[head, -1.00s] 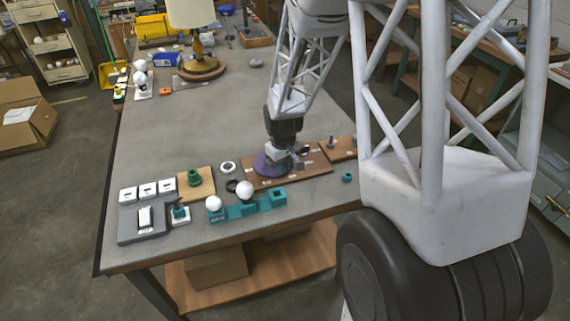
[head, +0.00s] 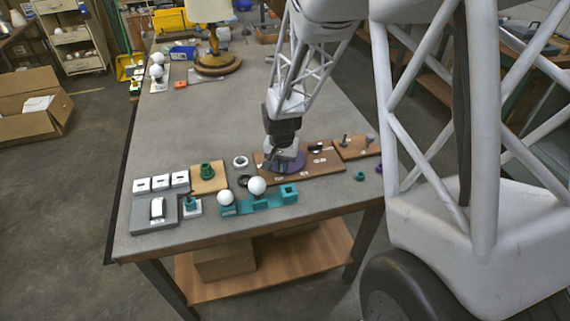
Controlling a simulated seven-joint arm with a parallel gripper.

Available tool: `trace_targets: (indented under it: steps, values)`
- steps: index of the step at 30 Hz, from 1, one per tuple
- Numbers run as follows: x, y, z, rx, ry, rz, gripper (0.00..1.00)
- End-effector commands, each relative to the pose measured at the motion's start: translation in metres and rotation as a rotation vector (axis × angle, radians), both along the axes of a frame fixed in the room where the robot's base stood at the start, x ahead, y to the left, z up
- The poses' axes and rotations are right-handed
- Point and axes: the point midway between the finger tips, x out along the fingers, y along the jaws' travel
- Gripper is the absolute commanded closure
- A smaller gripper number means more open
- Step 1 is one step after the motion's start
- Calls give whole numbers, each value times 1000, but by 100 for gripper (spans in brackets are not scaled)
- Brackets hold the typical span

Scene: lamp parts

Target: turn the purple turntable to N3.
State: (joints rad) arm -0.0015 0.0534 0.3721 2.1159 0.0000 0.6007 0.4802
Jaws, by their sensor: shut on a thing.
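The purple turntable (head: 298,163) is a round disc on a brown wooden board (head: 325,167) near the front right of the workbench. Small white labels sit on the board around it, too small to read. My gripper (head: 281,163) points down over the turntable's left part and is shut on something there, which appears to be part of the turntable. The gripper hides the disc's left and middle, so I cannot tell which label it points to.
A teal holder (head: 262,203) with white balls stands in front. A green part on a tan board (head: 208,180) and a grey switch box (head: 155,212) are left. A second brown board (head: 357,146) is right. A lamp (head: 211,40) stands behind. The bench middle is clear.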

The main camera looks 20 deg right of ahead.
Motion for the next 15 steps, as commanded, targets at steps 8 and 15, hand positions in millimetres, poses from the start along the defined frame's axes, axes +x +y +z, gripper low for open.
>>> trace_targets:
  steps: [8, 15]
  values:
    - [2, 2, 1, 0, -2, -45, 100]
    - [2, 2, 1, 0, -2, -46, 100]
